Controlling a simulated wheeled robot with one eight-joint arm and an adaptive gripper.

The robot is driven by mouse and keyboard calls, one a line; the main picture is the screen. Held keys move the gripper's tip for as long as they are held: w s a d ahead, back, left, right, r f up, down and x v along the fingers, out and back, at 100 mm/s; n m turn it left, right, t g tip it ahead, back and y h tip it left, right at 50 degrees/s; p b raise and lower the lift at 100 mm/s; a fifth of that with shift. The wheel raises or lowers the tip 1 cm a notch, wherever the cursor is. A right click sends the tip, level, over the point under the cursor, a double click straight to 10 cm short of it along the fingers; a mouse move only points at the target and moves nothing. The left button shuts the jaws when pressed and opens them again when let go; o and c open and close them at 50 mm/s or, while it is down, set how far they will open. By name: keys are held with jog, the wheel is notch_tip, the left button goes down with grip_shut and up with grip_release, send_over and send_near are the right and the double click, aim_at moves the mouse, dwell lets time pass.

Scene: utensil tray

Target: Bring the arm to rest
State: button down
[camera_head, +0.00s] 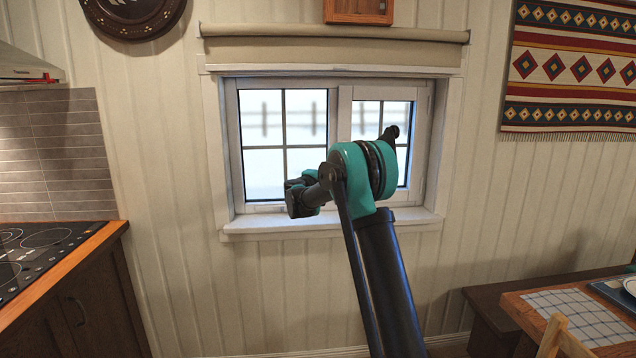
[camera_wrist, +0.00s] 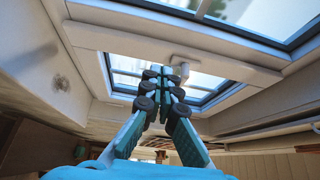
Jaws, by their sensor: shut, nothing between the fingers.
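My arm (camera_head: 388,270) stands raised in front of the window in the head view, its teal joint (camera_head: 352,178) across the middle of the panes. Its bent end reaches left before the lower window; the fingers cannot be made out clearly there. In the wrist view my gripper (camera_wrist: 165,78) shows with teal fingers and dark round joints, drawn together at the tips. It is shut and empty. It points toward the window (camera_wrist: 205,90), with no object near the fingertips. The distance between the fingers and the window cannot be told.
The window (camera_head: 263,140) has a white sill (camera_head: 265,224). A stove counter (camera_head: 75,240) stands at left, a table (camera_head: 545,305) with a checked cloth (camera_head: 583,315) and a bench (camera_head: 490,310) at lower right. A striped hanging (camera_head: 570,65) is on the right wall.

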jog(key=s+a+r+n+t+y, duration=0.3)
jog(key=s+r+n+y, duration=0.2)
jog(key=s+n+y, duration=0.4)
jog(key=s+a+f+n+g+y, duration=0.1)
jog(key=s+f+n+g+y, duration=0.1)
jog(key=s+f+n, duration=0.3)
jog(key=s+a+f+n+g+y, duration=0.1)
jog(key=s+a+n+y, duration=0.15)
jog(key=s, duration=0.35)
jog(key=s+d+f+n+g+h, duration=0.1)
jog(key=s+d+f+g, duration=0.3)
jog(key=s+f, duration=0.5)
jog(key=s+d+f+n+g+h, duration=0.2)
jog(key=s+f, duration=0.7)
jog(key=s, duration=1)
jog(key=s+d+f+n+g+h, duration=0.1)
jog(key=s+d+f+n+g, duration=0.3)
jog(key=s+d+f, duration=0.3)
jog(key=s+f+g, duration=0.1)
jog(key=s+f, duration=0.2)
jog(key=s, duration=0.4)
jog(key=shift+d+g+h, duration=0.3)
jog(key=shift+g+h, duration=0.05)
jog(key=shift+g, duration=0.05)
